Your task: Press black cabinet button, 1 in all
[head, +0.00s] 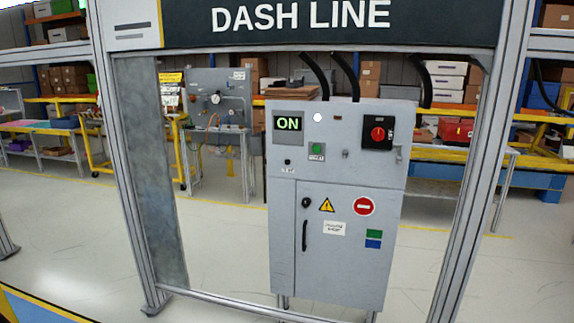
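A grey control cabinet (340,250) stands upright in the middle of the head view, inside a metal frame. A red rotary switch (377,134) on a black plate is at the upper right. A round white light (317,117) is beside the display. Neither of my grippers is in view.
The metal frame's left post (125,180) and right post (475,180) stand either side of the cabinet, with a "DASH LINE" sign (300,18) across the top. A low crossbar (240,308) runs near the floor. Workbenches and shelves are behind.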

